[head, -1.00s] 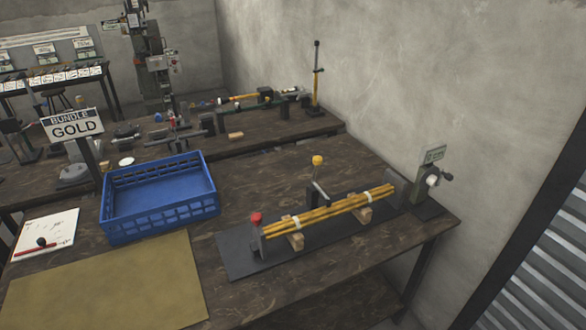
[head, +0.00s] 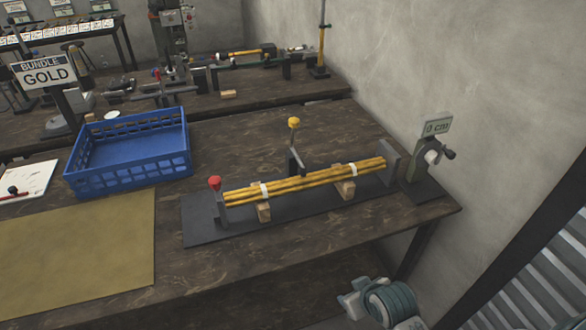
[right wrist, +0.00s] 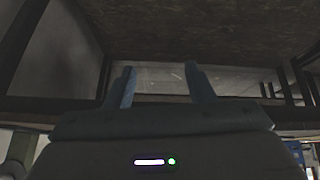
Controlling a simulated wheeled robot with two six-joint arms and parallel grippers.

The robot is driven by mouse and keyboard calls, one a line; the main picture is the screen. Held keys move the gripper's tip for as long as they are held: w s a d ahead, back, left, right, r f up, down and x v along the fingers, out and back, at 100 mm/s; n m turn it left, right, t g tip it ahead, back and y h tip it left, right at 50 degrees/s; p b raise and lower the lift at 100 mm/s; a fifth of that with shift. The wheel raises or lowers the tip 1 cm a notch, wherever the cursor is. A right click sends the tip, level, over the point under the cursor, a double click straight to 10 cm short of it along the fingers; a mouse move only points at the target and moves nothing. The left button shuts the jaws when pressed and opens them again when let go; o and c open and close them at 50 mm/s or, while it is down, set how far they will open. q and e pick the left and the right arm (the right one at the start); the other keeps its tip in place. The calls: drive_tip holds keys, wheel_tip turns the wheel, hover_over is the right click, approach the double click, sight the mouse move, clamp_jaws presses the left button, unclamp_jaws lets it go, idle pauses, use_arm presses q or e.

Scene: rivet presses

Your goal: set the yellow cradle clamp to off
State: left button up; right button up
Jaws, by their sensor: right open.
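The yellow cradle clamp shows in the head view as a yellow knob (head: 293,123) on a dark upright lever behind the bundle. A grey bar runs from its base toward the bundle of yellow rods (head: 300,184). I cannot tell whether the bar touches the rods. The bundle lies on wooden blocks with white bands around it. My right gripper (right wrist: 160,88) is open and empty in the right wrist view, below the tabletop. In the head view my right arm shows low at the bottom right, in front of the bench and well away from the clamp. My left gripper is not in view.
A red knob (head: 215,183) stands at the bundle's left end. A blue crate (head: 130,180) and a tan mat (head: 80,250) lie to the left. The bench top behind the clamp is clear.

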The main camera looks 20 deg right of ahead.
sight(297, 125)
drive_tip(key=w+r+t, duration=0.2)
drive_tip(key=w+r, duration=0.2)
drive_tip(key=w, duration=0.1)
drive_tip(key=w+a+r+n+t+y, duration=0.1)
drive_tip(key=w+r+t, duration=0.1)
drive_tip(key=w+r, duration=0.2)
drive_tip(key=w+r+t+y, duration=0.1)
drive_tip(key=w+r, duration=0.2)
drive_tip(key=w, duration=0.4)
drive_tip(key=shift+w+a+r+n+t, duration=0.15)
drive_tip(key=shift+a+r+n+t, duration=0.25)
drive_tip(key=w+r+n+t+y, duration=0.15)
drive_tip(key=w+r+t, duration=0.35)
drive_tip(key=w+r, duration=0.85)
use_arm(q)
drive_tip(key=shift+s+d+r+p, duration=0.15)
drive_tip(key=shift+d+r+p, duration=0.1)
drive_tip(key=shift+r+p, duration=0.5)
use_arm(e)
drive_tip(key=shift+m, duration=0.25)
drive_tip(key=x, duration=0.6)
drive_tip(key=r+x, duration=0.1)
drive_tip(key=x, duration=0.2)
drive_tip(key=shift+w, duration=0.4)
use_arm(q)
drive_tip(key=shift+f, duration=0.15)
